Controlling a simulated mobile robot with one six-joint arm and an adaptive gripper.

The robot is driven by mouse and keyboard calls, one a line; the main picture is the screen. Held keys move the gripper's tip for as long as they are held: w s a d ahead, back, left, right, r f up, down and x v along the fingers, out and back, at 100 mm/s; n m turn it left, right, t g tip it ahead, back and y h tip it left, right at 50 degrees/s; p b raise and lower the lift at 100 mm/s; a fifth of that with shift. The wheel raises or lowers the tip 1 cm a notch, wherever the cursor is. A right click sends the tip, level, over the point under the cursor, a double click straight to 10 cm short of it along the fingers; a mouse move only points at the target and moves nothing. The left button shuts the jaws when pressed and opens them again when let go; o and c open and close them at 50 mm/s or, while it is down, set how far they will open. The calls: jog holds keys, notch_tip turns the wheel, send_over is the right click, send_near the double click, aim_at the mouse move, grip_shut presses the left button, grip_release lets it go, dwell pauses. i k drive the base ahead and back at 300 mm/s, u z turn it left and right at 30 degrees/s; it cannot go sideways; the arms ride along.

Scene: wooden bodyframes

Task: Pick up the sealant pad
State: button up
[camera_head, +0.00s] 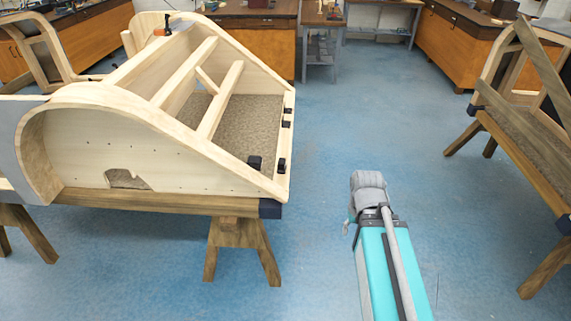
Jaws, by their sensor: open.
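I cannot make out a thing that is clearly the sealant pad. Several small black blocks, one of them here (254,163), sit along the right edge of the large wooden bodyframe (150,148). A small orange and dark tool (162,31) is at the top of this frame. My teal and grey arm rises from the bottom, right of centre, in the open space right of the bodyframe. My gripper's fingers do not show, and nothing is seen held.
The bodyframe rests on wooden trestles (237,240). A second wooden frame (540,70) stands on trestles at the right. Workbenches (255,40) with loose items line the back. The blue floor (340,130) between the two frames is clear.

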aim_at(282, 165)
jog(key=i, duration=0.85)
jog(key=u, duration=0.05)
